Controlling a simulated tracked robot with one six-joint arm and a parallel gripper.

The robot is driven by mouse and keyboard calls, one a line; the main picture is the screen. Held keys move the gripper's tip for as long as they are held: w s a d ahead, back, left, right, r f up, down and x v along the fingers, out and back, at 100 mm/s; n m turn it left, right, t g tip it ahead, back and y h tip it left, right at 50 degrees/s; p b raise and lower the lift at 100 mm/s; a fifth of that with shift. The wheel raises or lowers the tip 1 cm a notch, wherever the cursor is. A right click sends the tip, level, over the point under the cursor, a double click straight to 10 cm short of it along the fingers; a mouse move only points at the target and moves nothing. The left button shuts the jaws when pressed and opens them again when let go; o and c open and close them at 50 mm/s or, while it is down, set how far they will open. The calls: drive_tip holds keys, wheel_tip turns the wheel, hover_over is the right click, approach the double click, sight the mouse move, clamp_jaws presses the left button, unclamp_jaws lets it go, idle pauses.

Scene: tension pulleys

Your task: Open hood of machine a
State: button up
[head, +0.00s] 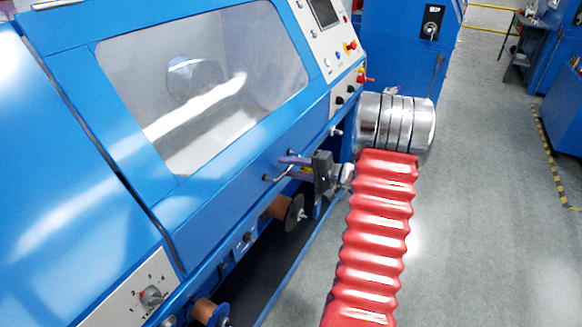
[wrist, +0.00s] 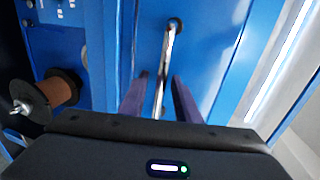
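The blue hood (head: 245,115) of the machine has a large clear window (head: 205,80) and looks closed in the head view. A metal bar handle (head: 271,178) sits on its lower front edge; it also shows in the wrist view (wrist: 169,48), running from its mount down between my fingers. My gripper (head: 287,166) is at the handle, its two purple fingers apart. In the wrist view my gripper (wrist: 160,76) has one finger on each side of the bar, with visible gaps.
Copper-coloured spools (head: 282,207) hang below the hood edge, close under my gripper; one shows in the wrist view (wrist: 55,92). A control panel (head: 325,30) with buttons is at the hood's right. The grey floor (head: 480,200) on the right is clear.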

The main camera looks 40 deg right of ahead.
drive_tip(key=shift+c, duration=0.5)
clamp_jaws()
